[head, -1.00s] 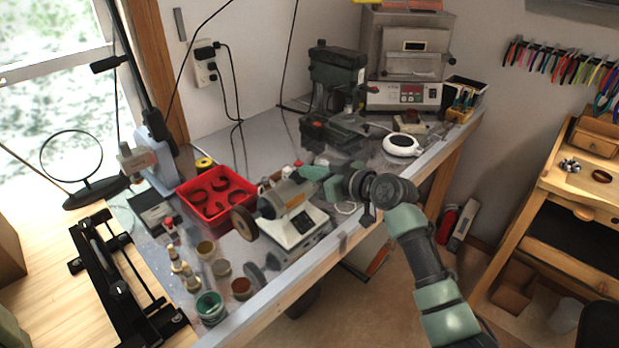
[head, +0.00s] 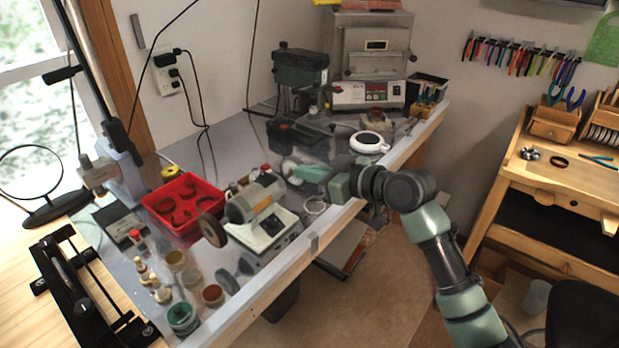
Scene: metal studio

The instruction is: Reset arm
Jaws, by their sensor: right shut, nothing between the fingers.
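My right arm (head: 437,235) comes in from the lower right, in green and dark grey. Its right gripper (head: 296,172) points left above the metal workbench, behind the bench grinder (head: 256,208). The fingers are shut with nothing between them. The fingertips are small in the picture, and I cannot tell whether they touch anything. My left gripper is not in view.
A red tray (head: 183,203) sits left of the grinder, with small jars (head: 182,318) in front. A green drill press (head: 300,75), a kiln (head: 368,60) and a white round device (head: 370,142) stand behind.

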